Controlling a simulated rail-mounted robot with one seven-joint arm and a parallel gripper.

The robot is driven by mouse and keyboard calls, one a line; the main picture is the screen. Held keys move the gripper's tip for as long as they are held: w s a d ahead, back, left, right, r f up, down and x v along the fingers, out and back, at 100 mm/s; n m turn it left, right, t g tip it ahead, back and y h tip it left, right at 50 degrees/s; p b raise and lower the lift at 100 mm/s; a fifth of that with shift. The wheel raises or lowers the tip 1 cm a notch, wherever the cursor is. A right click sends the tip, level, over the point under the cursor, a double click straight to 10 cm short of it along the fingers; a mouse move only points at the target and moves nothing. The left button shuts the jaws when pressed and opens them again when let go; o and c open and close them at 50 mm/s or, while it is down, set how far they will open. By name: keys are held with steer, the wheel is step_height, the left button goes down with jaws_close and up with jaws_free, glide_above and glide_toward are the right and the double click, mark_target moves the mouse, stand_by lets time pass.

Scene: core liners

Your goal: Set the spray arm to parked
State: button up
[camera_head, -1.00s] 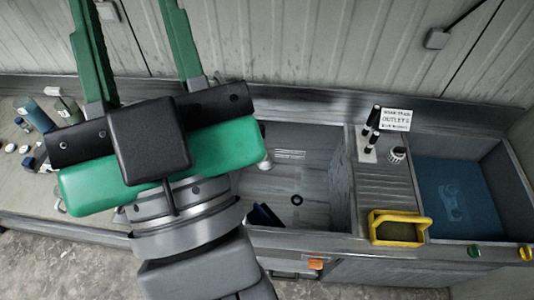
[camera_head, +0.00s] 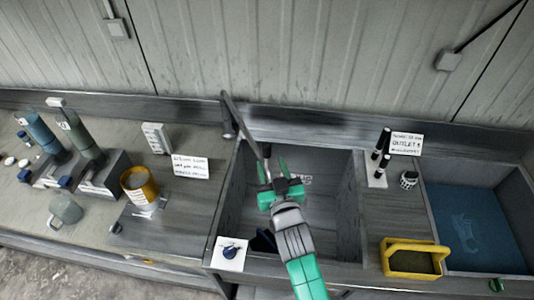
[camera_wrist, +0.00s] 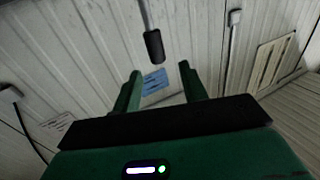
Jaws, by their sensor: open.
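The spray arm (camera_head: 241,119) is a thin grey bar that reaches from the back left corner of the sink (camera_head: 345,205) out over it. A dark grip (camera_head: 266,150) hangs at its free end. The grip also shows in the wrist view (camera_wrist: 154,45), beyond and between my fingertips. My gripper (camera_head: 273,166) is over the sink with its two green fingers spread. In the wrist view my gripper (camera_wrist: 160,72) is open and empty, and a gap seems to separate it from the grip. Any parked mark on the arm is not readable.
A white plate with a dark blue knob (camera_head: 231,252) is at the sink's front left. Yellow cup (camera_head: 139,184), sign (camera_head: 190,167) and cylinders stand on the left counter. Right of the sink are black bottles (camera_head: 381,145), a yellow caddy (camera_head: 411,259) and a blue-floored basin (camera_head: 465,220).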

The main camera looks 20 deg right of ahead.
mark_target(267, 153)
steer(key=w, duration=0.5)
steer(key=w+d+b, duration=0.1)
steer(key=w, duration=0.1)
steer(key=shift+w+f, duration=0.4)
jaws_close()
